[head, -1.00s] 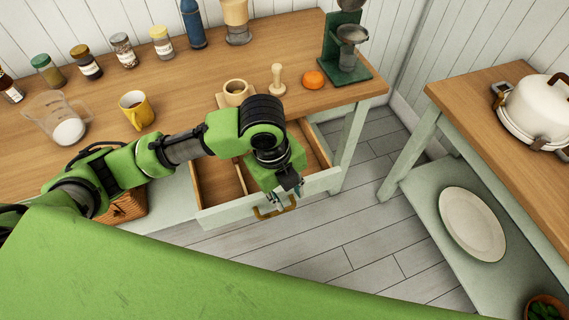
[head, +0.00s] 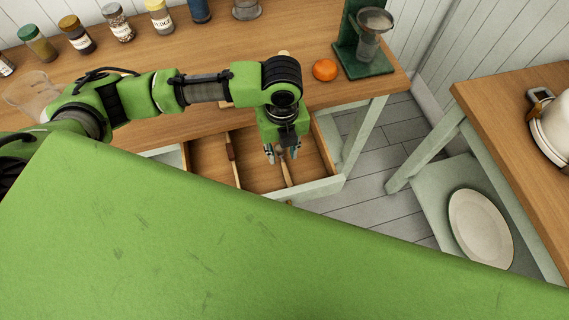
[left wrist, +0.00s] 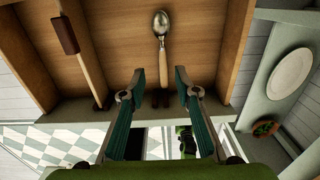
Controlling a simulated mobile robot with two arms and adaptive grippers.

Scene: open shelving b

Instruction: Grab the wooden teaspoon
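The teaspoon (left wrist: 162,50) lies in the open drawer (head: 320,188). In the left wrist view it has a shiny metal bowl and a pale wooden handle, with the handle end towards me. In the head view only part of its handle (head: 287,174) shows below the gripper. My left gripper (head: 281,154) hangs over the drawer, pointing down. In the left wrist view its two fingers (left wrist: 158,80) are spread wide, one on each side of the handle end, with nothing between them. My right gripper is not in view.
Drawer walls stand around the spoon. On the counter above are an orange (head: 325,69), a green stand (head: 364,58) and several jars.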

